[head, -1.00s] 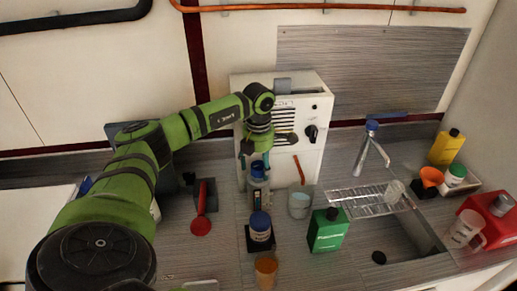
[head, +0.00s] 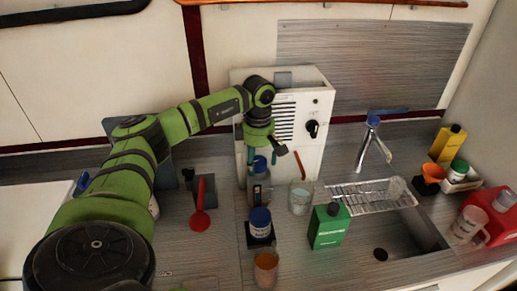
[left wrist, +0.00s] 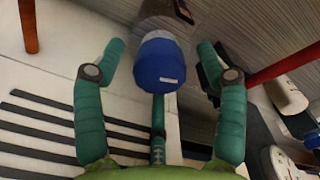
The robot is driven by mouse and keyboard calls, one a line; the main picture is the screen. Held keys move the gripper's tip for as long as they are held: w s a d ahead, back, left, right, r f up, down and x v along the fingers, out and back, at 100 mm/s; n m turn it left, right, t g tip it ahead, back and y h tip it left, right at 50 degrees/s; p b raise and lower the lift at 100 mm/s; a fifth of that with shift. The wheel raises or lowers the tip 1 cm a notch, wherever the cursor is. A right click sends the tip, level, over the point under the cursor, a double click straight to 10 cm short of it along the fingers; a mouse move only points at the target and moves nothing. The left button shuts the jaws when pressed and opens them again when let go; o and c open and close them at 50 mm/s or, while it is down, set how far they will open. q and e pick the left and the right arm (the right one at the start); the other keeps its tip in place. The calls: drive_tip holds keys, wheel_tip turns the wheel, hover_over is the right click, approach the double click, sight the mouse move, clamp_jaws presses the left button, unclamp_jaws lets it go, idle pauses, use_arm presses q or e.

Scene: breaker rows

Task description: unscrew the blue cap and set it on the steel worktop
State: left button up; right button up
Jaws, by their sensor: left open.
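In the left wrist view the blue cap (left wrist: 158,62) shows between the spread fingertips of the gripper (left wrist: 155,65), with a gap on both sides. The cap appears to be on the bottle. My right gripper is not in view.
The white machine (head: 310,150) stands close behind the gripper. A clear cup (head: 300,198), green bottle (head: 328,228) and amber cup (head: 266,268) stand nearby. A red spoon-like tool (head: 200,215) lies to the left. The sink and wire rack (head: 375,197) are to the right.

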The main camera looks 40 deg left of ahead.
sight(259, 160)
use_arm(q)
drive_tip(key=c, duration=1.2)
drive_tip(key=shift+n, duration=1.2)
drive_tip(key=shift+c, duration=0.2)
drive_tip(key=shift+r+p, duration=0.15)
drive_tip(key=shift+p, duration=0.25)
drive_tip(key=shift+r+p, duration=1.65)
drive_tip(key=shift+r, duration=0.75)
drive_tip(key=shift+d, duration=0.1)
